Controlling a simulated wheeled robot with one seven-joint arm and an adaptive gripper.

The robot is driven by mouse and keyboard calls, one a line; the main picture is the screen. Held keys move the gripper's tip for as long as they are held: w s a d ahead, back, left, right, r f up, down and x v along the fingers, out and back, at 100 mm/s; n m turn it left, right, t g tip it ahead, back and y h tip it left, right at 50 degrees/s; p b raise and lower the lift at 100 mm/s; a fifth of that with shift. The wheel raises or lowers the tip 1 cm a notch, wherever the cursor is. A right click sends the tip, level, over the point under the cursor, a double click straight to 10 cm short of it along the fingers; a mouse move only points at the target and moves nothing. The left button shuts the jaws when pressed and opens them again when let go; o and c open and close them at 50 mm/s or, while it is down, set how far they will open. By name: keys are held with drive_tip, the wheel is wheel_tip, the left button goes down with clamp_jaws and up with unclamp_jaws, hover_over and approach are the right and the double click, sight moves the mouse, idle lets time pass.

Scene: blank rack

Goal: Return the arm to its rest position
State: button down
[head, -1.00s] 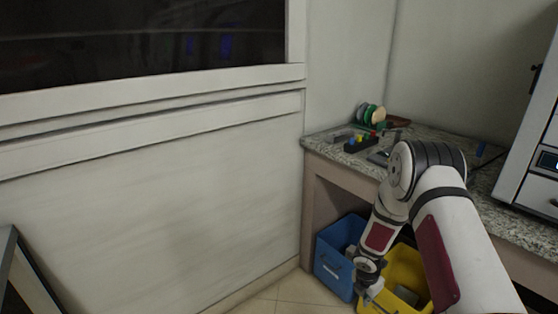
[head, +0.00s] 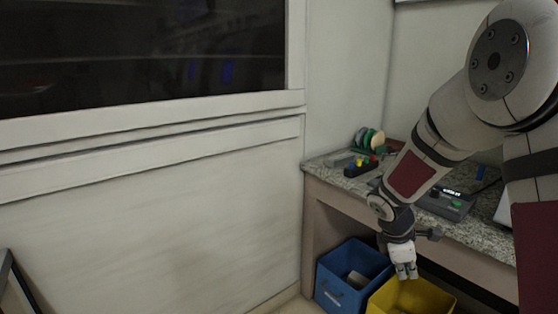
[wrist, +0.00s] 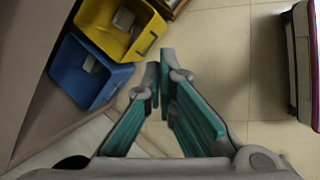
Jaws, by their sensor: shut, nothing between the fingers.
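My gripper (head: 406,272) is in front of the counter in the head view, above the yellow bin. It is shut and empty. In the wrist view my gripper (wrist: 160,80) shows its two green-padded fingers close together at the tips, with floor tiles behind them. My arm is raised, with its elbow high at the right of the head view.
A blue bin (head: 330,291) and a yellow bin (head: 447,297) stand on the floor below the granite counter (head: 325,170), each with something inside. Small coloured items, a disc rack (head: 368,140) and a grey device (head: 446,203) are on the counter. Floor is open nearby.

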drive_tip(key=s+a+r+m+y, duration=0.15)
drive_tip(key=s+r+m, duration=0.25)
drive_tip(key=s+r, duration=0.4)
drive_tip(key=s+a+r+m+h, duration=0.1)
drive_tip(key=s+a+r+m, duration=0.1)
drive_tip(key=s+r+m, duration=0.5)
drive_tip(key=s+a+r+m+g+y, duration=0.15)
drive_tip(key=s+a, duration=0.25)
drive_tip(key=s, duration=0.7)
drive_tip(key=s+a+m+y, duration=0.2)
drive_tip(key=s+a+y, duration=0.15)
drive_tip(key=s, duration=0.85)
wheel_tip(320, 180, up, 27)
drive_tip(key=t+p, duration=0.4)
drive_tip(key=p, duration=2.1)
drive_tip(key=shift+w+a+h+p, duration=0.2)
drive_tip(key=shift+w+h+p, duration=0.05)
drive_tip(key=shift+h+p, duration=0.2)
drive_tip(key=shift+r+m, duration=0.1)
drive_tip(key=shift+m, duration=0.15)
